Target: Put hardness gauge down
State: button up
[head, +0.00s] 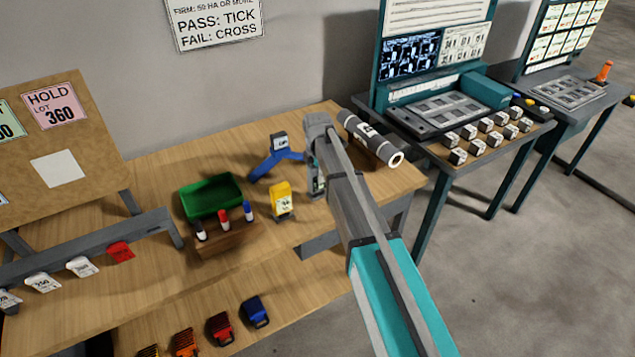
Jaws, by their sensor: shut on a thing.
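My gripper (318,183) points down over the wooden bench, at the end of my grey and teal arm. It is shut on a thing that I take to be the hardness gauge. The fingers and arm hide most of that thing, and I cannot tell whether it touches the bench. A grey roll (362,131) with a white label lies at the bench's right end, to the right of the gripper. A blue stand (272,164) with a small labelled block on it is to the left of the gripper. A yellow upright device (281,197) with a pale face stands left of the gripper.
A green tray (214,197) and a wooden marker holder (226,240) stand further left. A slanted board (58,172) fills the left side. A second table (488,158) with several small blocks is at right. Bare bench (160,162) lies behind the tray.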

aim_at(317, 182)
jog(key=shift+f, duration=0.1)
jog(key=shift+w+a+f+b, duration=0.1)
jog(key=shift+w+f+b, duration=0.25)
jog(key=shift+f+b, duration=1.6)
jog(key=shift+b, duration=0.05)
jog(key=shift+f, duration=0.1)
jog(key=o, duration=1.1)
notch_tip(317, 182, up, 12)
jog(key=p, duration=1.2)
